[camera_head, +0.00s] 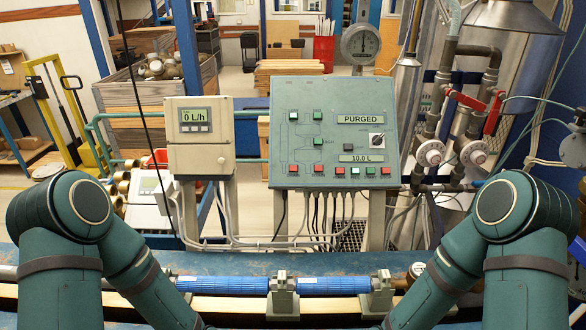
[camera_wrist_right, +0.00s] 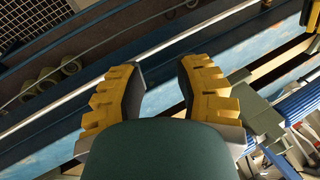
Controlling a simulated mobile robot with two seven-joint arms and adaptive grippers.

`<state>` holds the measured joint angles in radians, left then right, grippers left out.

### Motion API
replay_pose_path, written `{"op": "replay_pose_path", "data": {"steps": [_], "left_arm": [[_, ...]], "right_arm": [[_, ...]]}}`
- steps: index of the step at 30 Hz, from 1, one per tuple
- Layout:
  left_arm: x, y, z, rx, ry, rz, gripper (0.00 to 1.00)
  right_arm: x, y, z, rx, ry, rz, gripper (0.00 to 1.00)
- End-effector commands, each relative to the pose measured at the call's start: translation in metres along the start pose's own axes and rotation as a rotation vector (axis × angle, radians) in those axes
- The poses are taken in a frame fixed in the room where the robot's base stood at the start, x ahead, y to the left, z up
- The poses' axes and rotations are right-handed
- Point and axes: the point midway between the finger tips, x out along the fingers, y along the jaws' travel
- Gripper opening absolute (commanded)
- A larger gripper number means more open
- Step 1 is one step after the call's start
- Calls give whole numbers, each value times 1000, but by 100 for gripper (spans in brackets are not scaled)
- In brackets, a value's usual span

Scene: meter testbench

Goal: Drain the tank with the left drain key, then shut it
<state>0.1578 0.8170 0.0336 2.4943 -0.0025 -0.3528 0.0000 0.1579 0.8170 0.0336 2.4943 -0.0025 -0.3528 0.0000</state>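The grey-green control panel (camera_head: 285,98) stands upright behind the bench. It carries several small keys; their labels are too small to read, so I cannot tell which is the left drain key. A row of red keys (camera_head: 304,169) and green-white keys (camera_head: 355,171) runs along its lower edge. The upper display (camera_head: 360,119) reads PURGED and the lower display (camera_head: 361,158) reads 10.0 L. My right gripper (camera_wrist_right: 160,72) is open and empty in the right wrist view, its yellow fingers apart. It is away from the panel. My left gripper is out of view.
A flow meter box (camera_head: 200,130) reading 0 L/h stands left of the panel. A blue pipe (camera_head: 225,285) in clamps (camera_head: 281,295) lies across the bench in front. Red-handled valves (camera_head: 494,112) and pipes stand at right. A dial gauge (camera_head: 361,44) rises behind the panel.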

Motion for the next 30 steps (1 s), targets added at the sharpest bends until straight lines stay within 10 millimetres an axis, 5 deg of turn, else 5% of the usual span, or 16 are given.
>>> {"op": "replay_pose_path", "data": {"steps": [1, 2, 30], "left_arm": [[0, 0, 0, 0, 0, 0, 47], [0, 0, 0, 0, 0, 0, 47], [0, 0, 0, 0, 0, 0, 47]], "right_arm": [[0, 0, 0, 0, 0, 0, 11], [0, 0, 0, 0, 0, 0, 0], [0, 0, 0, 0, 0, 0, 0]]}}
